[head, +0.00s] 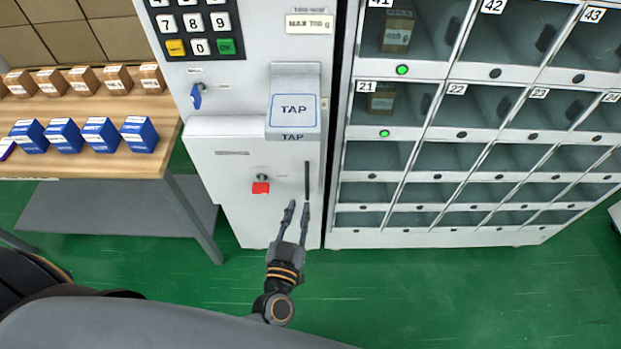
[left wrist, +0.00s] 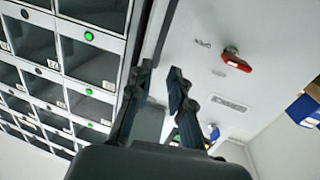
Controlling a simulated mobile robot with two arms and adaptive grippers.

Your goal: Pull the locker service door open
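The service door (head: 228,187) is the light grey lower panel of the keypad cabinet and looks shut. A dark vertical bar handle (head: 308,180) runs along its right side. A red latch (head: 261,188) sits left of the handle; it also shows in the left wrist view (left wrist: 236,61). My left gripper (head: 297,207) is open and empty, just below the handle in the head view. Contact cannot be told. My right gripper is not in view.
A locker bank (head: 429,160) with numbered compartments stands right of the door; two show green lights. A TAP reader (head: 294,110) juts out above the door. A wooden table (head: 85,166) with blue and brown boxes stands at left. Green floor (head: 440,300) is clear in front.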

